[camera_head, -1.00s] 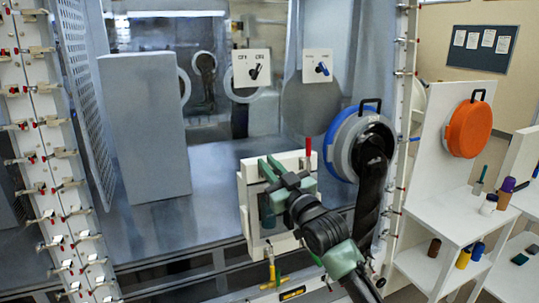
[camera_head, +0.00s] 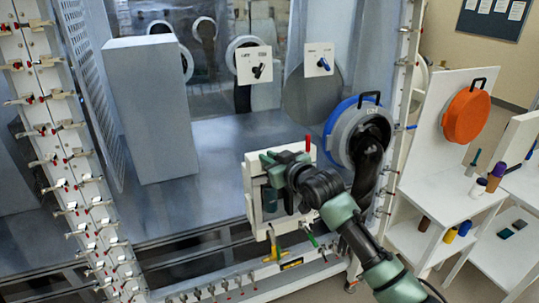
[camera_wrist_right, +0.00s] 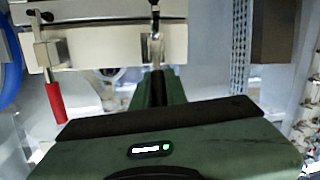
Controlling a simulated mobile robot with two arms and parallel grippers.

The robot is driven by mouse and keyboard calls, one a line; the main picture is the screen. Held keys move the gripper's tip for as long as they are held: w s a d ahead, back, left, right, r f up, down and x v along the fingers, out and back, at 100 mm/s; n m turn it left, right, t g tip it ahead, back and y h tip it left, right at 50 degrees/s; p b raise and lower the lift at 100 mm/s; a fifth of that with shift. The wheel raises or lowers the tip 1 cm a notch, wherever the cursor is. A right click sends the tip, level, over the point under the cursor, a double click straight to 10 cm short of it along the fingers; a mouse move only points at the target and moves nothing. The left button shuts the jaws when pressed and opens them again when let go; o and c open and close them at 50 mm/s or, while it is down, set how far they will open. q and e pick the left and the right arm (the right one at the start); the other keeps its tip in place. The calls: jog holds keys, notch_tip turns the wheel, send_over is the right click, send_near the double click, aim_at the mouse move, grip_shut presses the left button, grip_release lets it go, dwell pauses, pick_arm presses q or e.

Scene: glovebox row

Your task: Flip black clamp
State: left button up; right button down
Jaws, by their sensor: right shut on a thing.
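A white box-like fixture (camera_head: 253,208) stands at the front of the glovebox, with clamps on its top and front. My right gripper (camera_head: 268,165) is at its upper left part, with its jaws at a clamp. In the right wrist view, a thin metal clamp lever (camera_wrist_right: 156,38) runs down into the jaws of the right gripper (camera_wrist_right: 158,88). My left gripper is not in view.
Yellow (camera_head: 273,247) and green (camera_head: 311,238) handles sit below the fixture. A round port with a blue ring (camera_head: 333,120) is close to my right arm. Clamp-lined posts (camera_head: 75,150) stand left. A white shelf (camera_head: 450,205) with small containers stands right.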

jog(key=c, duration=1.4)
grip_release()
jog(key=shift+c, duration=0.2)
jog(key=shift+s+d+b, duration=0.2)
jog(key=shift+s+b, duration=0.1)
jog(key=shift+s, duration=0.05)
jog(key=b+v, duration=0.2)
jog(key=v, duration=0.5)
jog(key=shift+b, duration=0.3)
jog(key=shift+r, duration=0.1)
